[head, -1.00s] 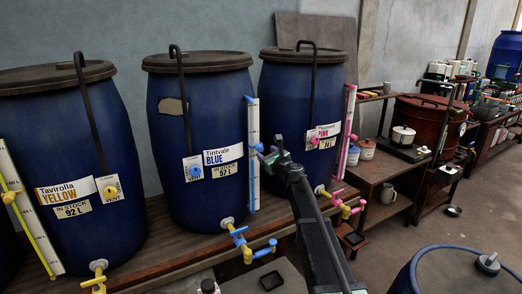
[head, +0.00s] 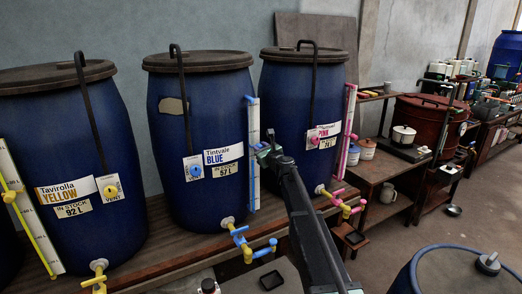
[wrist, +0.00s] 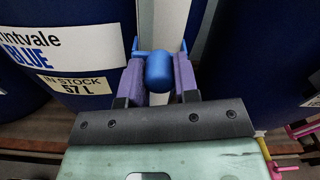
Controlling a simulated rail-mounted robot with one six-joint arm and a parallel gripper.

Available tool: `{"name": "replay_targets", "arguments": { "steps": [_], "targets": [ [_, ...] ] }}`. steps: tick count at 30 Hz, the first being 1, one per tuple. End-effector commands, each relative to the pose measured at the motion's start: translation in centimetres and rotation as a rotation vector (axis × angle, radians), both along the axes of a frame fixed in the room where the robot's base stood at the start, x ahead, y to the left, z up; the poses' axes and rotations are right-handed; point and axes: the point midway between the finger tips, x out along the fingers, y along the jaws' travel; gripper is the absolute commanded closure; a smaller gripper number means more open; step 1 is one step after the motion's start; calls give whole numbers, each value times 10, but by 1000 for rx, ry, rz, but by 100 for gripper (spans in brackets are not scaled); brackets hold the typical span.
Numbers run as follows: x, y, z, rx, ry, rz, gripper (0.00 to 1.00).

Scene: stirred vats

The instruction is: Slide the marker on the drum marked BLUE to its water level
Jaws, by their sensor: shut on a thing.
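The drum marked BLUE (head: 202,120) stands in the middle of the bench, with a "57 L" stock label. A white scale (head: 253,116) with a thin blue sight tube runs upright along its right side; I cannot make out the water level. The marker is a rounded blue knob (wrist: 160,69) in front of the scale in the wrist view. My gripper (wrist: 159,78) has its two purple fingers on either side of the knob, shut on it. In the head view my gripper (head: 266,152) hides most of the marker, around the scale's middle height.
The YELLOW drum (head: 68,160) stands at left and the PINK drum (head: 285,100) close at right, each with its own scale. A blue tap (head: 250,246) juts out low in front. Another blue drum (head: 450,275) stands at lower right.

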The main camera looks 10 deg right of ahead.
Motion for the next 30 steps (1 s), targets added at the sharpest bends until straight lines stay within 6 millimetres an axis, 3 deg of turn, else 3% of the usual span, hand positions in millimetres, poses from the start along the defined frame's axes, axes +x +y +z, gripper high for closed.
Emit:
{"name": "replay_targets", "arguments": {
  "steps": [5, 12, 23, 24, 28, 30],
  "targets": [
    [0, 0, -20, 0, 0, 0, 100],
    [0, 0, -72, 0, 0, 0, 100],
    [0, 0, -73, 0, 0, 0, 100],
    [0, 0, -73, 0, 0, 0, 67],
    [0, 0, -73, 0, 0, 0, 47],
    [0, 0, -73, 0, 0, 0, 46]
  ]
}}
